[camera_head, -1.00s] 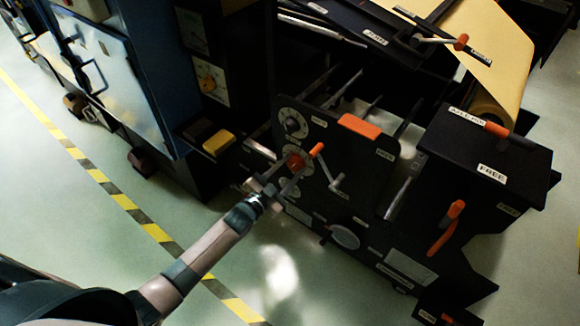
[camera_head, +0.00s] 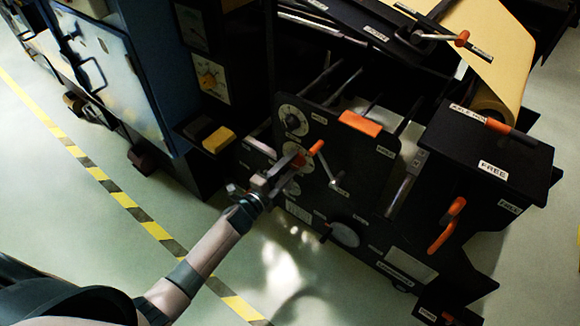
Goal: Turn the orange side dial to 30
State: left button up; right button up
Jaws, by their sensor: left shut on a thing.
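The orange side dial (camera_head: 298,160) sits on a round pale scale on the black side panel (camera_head: 345,165) of the machine. My left gripper (camera_head: 285,168) reaches it from the lower left. Its fingers are shut on the dial and partly cover it and its scale. The scale's numbers are too small to read. My right gripper is not in view.
A crank with an orange grip (camera_head: 317,148) stands close to the right of the dial. A black-knobbed dial (camera_head: 292,122) is just above. An orange block (camera_head: 360,124) tops the panel. Kraft paper (camera_head: 485,45) runs at upper right.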

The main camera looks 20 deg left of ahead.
pick_arm(q)
jog(key=shift+m, duration=0.6)
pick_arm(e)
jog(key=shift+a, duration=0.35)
pick_arm(q)
jog(key=shift+m, duration=0.3)
jog(key=o, duration=0.9)
jog(key=shift+o, duration=0.8)
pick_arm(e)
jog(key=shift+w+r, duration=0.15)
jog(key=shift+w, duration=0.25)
pick_arm(q)
jog(key=shift+s, duration=0.1)
